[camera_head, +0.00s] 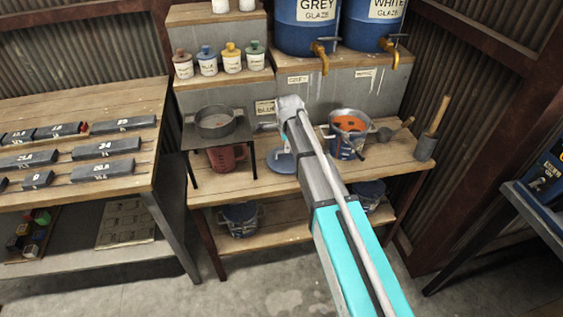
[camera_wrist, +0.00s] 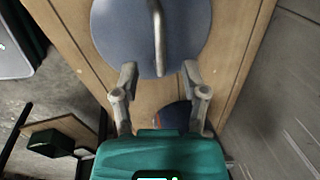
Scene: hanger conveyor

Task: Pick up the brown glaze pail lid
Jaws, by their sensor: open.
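A round blue-grey lid (camera_head: 281,161) with a bar handle lies on the wooden bench top, left of my arm. It fills the top of the wrist view (camera_wrist: 192,28), its handle running down the middle. I see no label on it; the lid is not brown. My gripper (camera_wrist: 159,76) is open and empty, its two fingers spread at the lid's near edge, one each side of the handle's line. In the head view the arm hides the gripper. An open pail (camera_head: 336,144) with orange-brown contents stands on the bench to the right.
A grey pot (camera_head: 215,122) sits on a small stand, with a red jug (camera_head: 224,158) below. Pails (camera_head: 240,219) stand on the lower shelf. Glaze barrels (camera_head: 305,27) stand behind.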

